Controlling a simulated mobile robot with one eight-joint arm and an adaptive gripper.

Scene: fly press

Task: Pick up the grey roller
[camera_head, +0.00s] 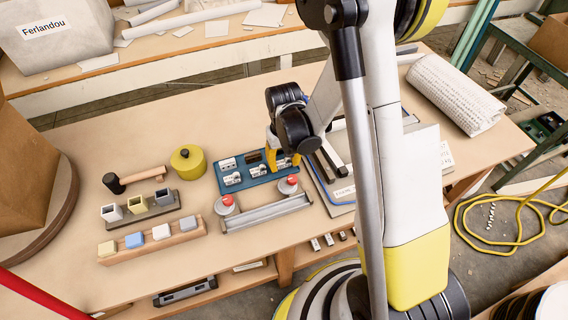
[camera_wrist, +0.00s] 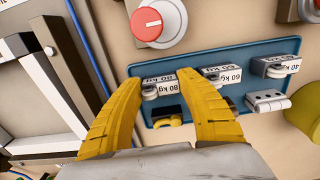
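A blue tray (camera_wrist: 302,46) lies on the table, also seen in the head view (camera_head: 222,188). It holds small grey and white roller-like pieces with kg labels, such as an 80 kg piece (camera_wrist: 172,84), a 60 kg piece (camera_wrist: 222,75) and a 40 kg piece (camera_wrist: 276,66). An unlabelled grey piece (camera_wrist: 267,101) and a yellow and black piece (camera_wrist: 165,115) lie in the other row. I cannot tell which one is the grey roller. My gripper (camera_wrist: 160,79) is open over the tray, its yellow fingers either side of the 80 kg piece; contact is unclear.
A grey bar fixture (camera_head: 268,211) with red-capped knobs lies in front of the tray. A yellow round pot (camera_head: 188,161), a hammer (camera_head: 140,178) and two block racks are to the left. A framed panel (camera_head: 412,165) and a white roll (camera_head: 457,95) are to the right.

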